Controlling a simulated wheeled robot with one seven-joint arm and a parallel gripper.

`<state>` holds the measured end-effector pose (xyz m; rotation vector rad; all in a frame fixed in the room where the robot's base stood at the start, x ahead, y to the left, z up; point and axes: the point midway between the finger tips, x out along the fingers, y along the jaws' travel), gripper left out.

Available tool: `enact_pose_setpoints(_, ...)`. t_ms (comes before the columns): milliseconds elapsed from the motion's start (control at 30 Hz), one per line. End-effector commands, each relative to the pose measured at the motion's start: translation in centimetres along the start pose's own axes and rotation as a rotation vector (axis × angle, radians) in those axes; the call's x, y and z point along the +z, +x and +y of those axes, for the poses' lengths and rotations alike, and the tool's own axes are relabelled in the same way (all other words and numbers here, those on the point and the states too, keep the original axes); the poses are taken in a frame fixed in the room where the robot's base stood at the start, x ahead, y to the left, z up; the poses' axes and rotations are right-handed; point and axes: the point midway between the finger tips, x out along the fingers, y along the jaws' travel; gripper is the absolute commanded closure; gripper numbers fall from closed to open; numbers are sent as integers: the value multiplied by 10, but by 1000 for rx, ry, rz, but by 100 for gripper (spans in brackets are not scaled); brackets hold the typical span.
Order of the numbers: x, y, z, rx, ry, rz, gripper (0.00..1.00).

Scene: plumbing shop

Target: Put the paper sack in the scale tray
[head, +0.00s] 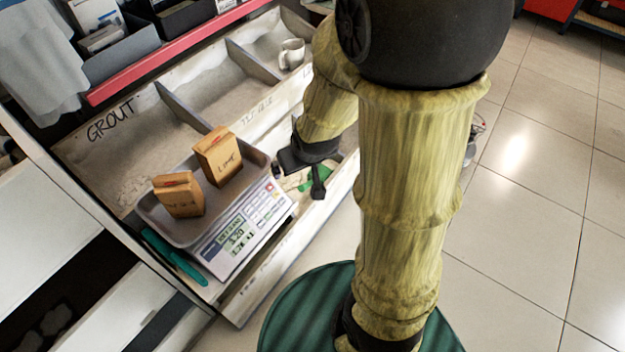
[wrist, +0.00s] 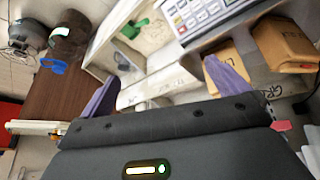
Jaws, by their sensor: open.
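Two brown paper sacks stand in the grey scale tray (head: 152,222). The rear sack (head: 222,160) reads "LIME" and stands upright; the front-left sack (head: 177,198) has a red mark on top and its lettering is hard to read. The scale (head: 240,232) has its display and keypad facing the front. My gripper (head: 298,181) is to the right of the scale, apart from both sacks. In the wrist view its purple fingers (wrist: 160,92) are spread with nothing held between them, and the two sacks (wrist: 285,45) show at the right.
A white jug (head: 291,54) stands in a rear bin. Divided bins, one marked "GROUT" (head: 110,119), lie behind the scale. A teal object (head: 172,257) lies along the tray's left side. A green item (wrist: 150,35) lies beside the scale.

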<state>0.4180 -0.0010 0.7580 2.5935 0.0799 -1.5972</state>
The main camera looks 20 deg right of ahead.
Motion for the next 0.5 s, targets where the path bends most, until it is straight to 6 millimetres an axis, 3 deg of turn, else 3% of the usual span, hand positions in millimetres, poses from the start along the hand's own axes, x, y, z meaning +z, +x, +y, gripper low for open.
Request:
enact_pose_setpoints(200,45,-41,-3,-10,93,-191,0)
enact_pose_setpoints(500,55,-49,-7,-18,108,-238,0)
